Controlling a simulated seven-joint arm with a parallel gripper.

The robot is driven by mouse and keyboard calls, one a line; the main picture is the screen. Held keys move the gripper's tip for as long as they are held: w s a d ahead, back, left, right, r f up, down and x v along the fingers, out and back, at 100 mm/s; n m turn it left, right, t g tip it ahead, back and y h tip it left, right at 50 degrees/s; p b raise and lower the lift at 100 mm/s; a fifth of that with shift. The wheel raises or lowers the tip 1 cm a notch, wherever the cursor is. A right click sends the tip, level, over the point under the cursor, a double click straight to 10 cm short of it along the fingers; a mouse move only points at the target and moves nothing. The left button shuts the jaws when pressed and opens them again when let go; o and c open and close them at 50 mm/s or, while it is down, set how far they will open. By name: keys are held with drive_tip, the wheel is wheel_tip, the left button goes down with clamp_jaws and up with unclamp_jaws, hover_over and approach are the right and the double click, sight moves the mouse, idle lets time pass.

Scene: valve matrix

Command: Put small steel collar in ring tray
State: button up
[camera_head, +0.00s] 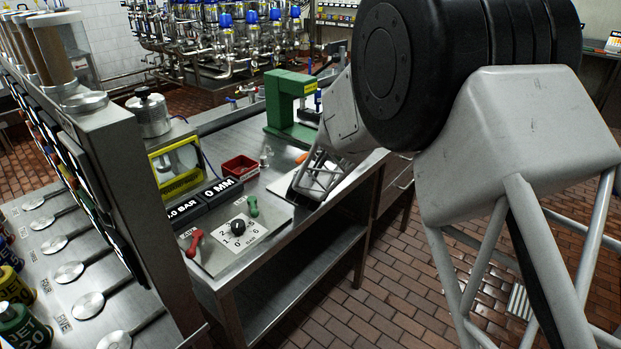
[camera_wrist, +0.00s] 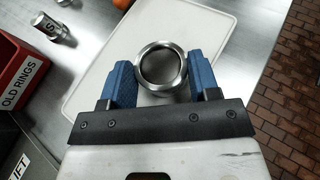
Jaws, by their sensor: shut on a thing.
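A round steel collar (camera_wrist: 161,67) with a wide open bore sits between the two blue fingers of my gripper (camera_wrist: 160,85) in the wrist view. The fingers are shut on it from both sides. It is over or near a pale board (camera_wrist: 95,75); I cannot tell whether it touches. A red tray (camera_wrist: 14,75) labelled "OLD RINGS" is at the left; it also shows in the head view (camera_head: 240,166). A smaller steel cylinder marked "S" (camera_wrist: 52,26) stands apart, beyond the red tray. In the head view my arm hides the collar and fingers.
A green press-like frame (camera_head: 285,105) stands behind my gripper. A control panel (camera_head: 238,230) with a dial and levers is at the bench's near end. Gauge displays (camera_head: 203,205) stand beside the red tray. An orange thing (camera_head: 301,157) lies near my arm. The bench edge drops to the brick floor.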

drive_tip(key=shift+f, duration=0.15)
drive_tip(key=o, duration=1.1)
drive_tip(key=shift+c, duration=0.2)
drive_tip(key=shift+s+r, duration=0.1)
drive_tip(key=shift+r, duration=0.1)
drive_tip(key=shift+s+a+r, duration=0.1)
drive_tip(key=shift+s+r, duration=0.1)
drive_tip(key=shift+s, duration=0.2)
drive_tip(key=shift+v, duration=5.4)
